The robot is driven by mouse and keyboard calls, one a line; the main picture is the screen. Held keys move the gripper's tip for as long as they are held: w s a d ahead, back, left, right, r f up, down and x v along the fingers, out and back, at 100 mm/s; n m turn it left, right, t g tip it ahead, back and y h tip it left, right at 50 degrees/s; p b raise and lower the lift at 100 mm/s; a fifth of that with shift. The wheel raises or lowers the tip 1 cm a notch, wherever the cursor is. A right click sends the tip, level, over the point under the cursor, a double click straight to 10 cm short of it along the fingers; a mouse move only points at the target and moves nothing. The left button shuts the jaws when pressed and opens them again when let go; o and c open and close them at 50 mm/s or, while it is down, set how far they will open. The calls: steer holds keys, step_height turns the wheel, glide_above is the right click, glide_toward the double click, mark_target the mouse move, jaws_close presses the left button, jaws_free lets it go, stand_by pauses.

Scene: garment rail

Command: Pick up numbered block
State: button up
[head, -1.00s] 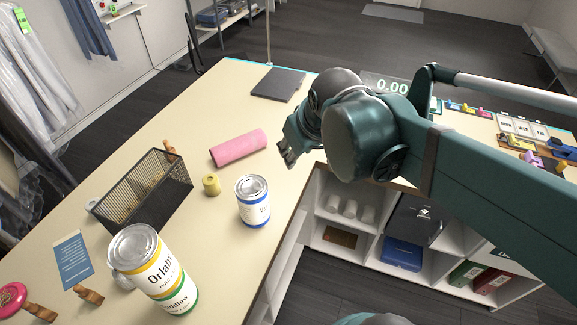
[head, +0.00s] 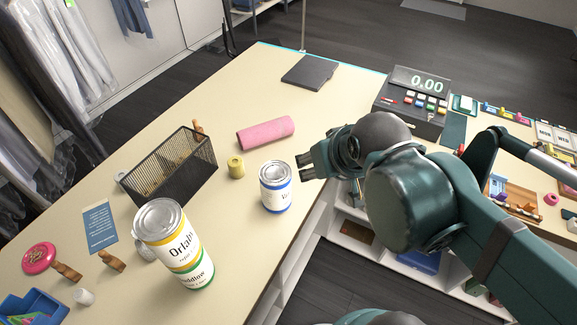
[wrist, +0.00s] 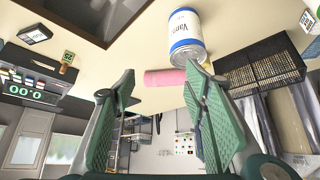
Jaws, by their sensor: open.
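I cannot make out a block with a readable number. My gripper (head: 304,168) is open and empty, above the counter's front edge just right of the blue-and-white can (head: 276,190). In the wrist view the open fingers (wrist: 159,90) have nothing between them, with the can and the pink roll (wrist: 165,77) beyond.
The cash register (head: 413,100) and a dark flat pad (head: 310,72) are at the back. Clear counter lies between pad and roll.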

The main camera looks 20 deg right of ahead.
steer(key=shift+r, duration=0.1)
stand_by(0.3)
step_height(320, 180, up, 5)
steer(key=w+a+r+n+g+y, duration=0.1)
steer(key=w+a+r+n, duration=0.1)
steer(key=w+a+n, duration=0.35)
steer(key=w+a+r+n+g, duration=0.1)
steer(key=w+a+r+n, duration=0.15)
steer(key=a, duration=0.65)
steer(key=n+g, duration=0.5)
steer(key=n, duration=1)
glide_above(102, 251)
step_height(102, 251, down, 4)
steer(key=f, duration=0.1)
steer(key=shift+h, duration=0.5)
step_height(102, 251, down, 26)
steer(key=shift+s+f, duration=0.1)
steer(key=shift+f, duration=0.35)
